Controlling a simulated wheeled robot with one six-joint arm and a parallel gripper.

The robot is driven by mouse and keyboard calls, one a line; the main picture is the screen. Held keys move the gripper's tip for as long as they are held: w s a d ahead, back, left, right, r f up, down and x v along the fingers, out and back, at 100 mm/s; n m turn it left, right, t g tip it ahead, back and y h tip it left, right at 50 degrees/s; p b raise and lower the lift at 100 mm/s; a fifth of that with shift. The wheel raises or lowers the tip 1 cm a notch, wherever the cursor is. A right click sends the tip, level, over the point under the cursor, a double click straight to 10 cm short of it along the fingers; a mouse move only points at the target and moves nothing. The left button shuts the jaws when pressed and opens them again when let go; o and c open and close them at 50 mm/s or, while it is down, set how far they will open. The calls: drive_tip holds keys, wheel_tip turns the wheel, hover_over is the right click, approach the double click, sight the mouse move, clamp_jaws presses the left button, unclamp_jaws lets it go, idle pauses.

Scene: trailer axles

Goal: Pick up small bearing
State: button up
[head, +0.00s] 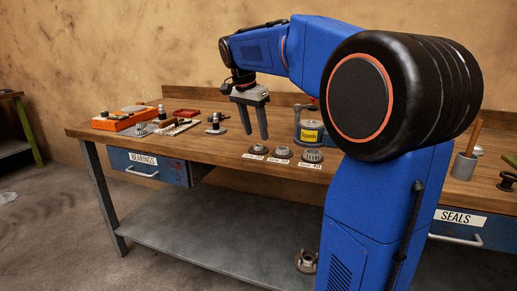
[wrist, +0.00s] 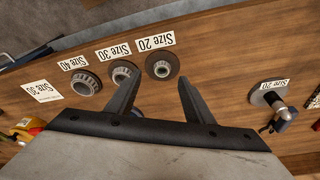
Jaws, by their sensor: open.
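The small bearing (wrist: 161,67) is a grey ring on a dark round base beside the "Size 20" label in the wrist view. In the head view the small bearing (head: 257,150) is the leftmost of three on the workbench. My gripper (head: 256,136) is open and empty, pointing down above the bench near it. In the wrist view the bearing shows just beyond the gap between the fingertips (wrist: 159,82), apart from both. Larger bearings stand by the "Size 30" (wrist: 122,73) and "Size 40" (wrist: 86,83) labels.
An orange case (head: 112,122) and a red tray (head: 186,113) are at left. The "BEARINGS" drawer (head: 146,168) is under the bench top.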

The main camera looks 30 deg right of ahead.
sight(257, 150)
drive_tip(key=shift+x, duration=2.35)
drive_tip(key=shift+w, duration=0.2)
drive_tip(key=c, duration=1.1)
drive_tip(key=shift+c, duration=0.2)
